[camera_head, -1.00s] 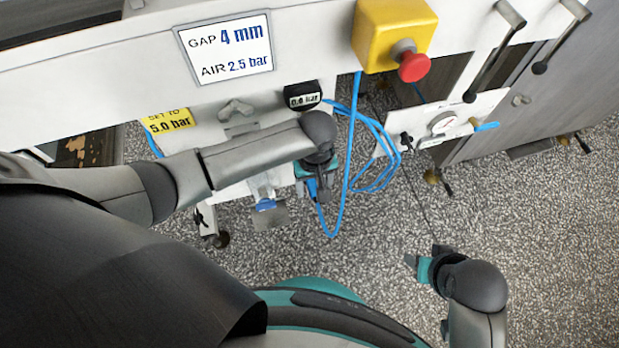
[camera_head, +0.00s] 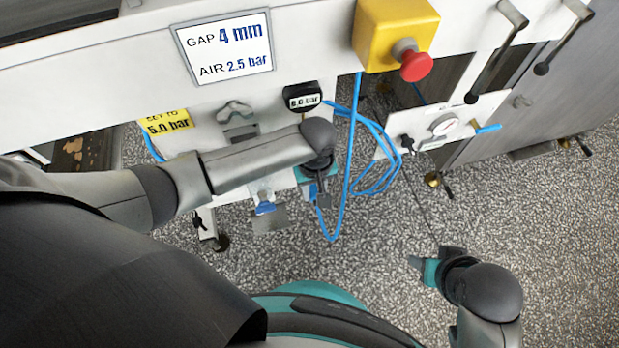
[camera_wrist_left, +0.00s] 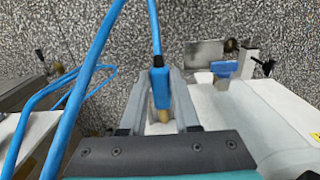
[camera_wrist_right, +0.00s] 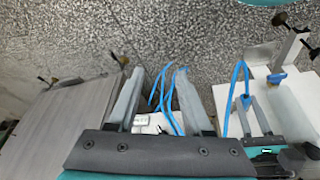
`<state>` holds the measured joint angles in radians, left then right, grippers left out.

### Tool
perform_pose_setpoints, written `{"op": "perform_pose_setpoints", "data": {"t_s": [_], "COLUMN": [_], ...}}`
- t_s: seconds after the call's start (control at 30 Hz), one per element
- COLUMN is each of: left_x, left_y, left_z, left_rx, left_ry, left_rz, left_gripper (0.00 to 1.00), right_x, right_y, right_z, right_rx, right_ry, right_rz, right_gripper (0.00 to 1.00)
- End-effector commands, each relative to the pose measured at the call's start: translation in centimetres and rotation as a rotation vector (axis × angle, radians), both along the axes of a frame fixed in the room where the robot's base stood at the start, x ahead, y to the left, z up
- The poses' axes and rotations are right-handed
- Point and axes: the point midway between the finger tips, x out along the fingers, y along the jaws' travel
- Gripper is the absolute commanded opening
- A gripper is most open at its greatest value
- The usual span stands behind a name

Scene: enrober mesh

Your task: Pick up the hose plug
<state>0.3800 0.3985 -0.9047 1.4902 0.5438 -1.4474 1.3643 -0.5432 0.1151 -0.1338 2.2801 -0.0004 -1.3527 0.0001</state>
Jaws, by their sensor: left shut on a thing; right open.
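The hose plug (camera_wrist_left: 160,88) is a blue body with a brass tip, and a blue hose runs from its upper end. My left gripper (camera_wrist_left: 159,100) is shut on it, one grey finger on each side, with the brass tip towards the palm. In the head view my left gripper (camera_head: 319,194) is beside the white panel below the small black display; the plug is mostly hidden there. My right gripper (camera_head: 428,264) is open and empty over the floor, and its spread fingers show in the right wrist view (camera_wrist_right: 158,95).
The blue hose (camera_head: 349,150) hangs in a loop beside the left gripper. A yellow box with a red button (camera_head: 415,66) is above. A gauge panel (camera_head: 444,126) with a blue-handled valve stands to the right. The speckled floor (camera_head: 340,265) between the grippers is clear.

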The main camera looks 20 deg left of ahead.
Motion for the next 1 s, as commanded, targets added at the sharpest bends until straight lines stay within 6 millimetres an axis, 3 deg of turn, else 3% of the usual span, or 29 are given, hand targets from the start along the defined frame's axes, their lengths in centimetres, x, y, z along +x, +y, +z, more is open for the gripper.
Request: {"op": "perform_pose_setpoints", "data": {"t_s": [0.13, 0.87, 1.0], "left_x": [-0.02, -0.04, -0.15], "left_y": [0.01, -0.03, -0.13], "left_z": [-0.01, 0.17, 0.47], "left_rx": [0.0, 0.0, -0.001], "left_ry": [0.0, 0.0, 0.001], "left_rz": [0.0, 0.0, 0.0], "left_gripper": [0.0, 0.0, 0.0], "right_x": [-0.01, 0.02, 0.02], "right_y": [0.0, 0.04, 0.08], "right_z": [-0.01, 0.01, -0.94], "right_rx": [0.0, 0.001, 0.0], "right_ry": [0.0, -0.001, 0.014], "right_rz": [0.0, 0.0, 0.003], "right_gripper": [0.5, 0.5, 0.5]}}
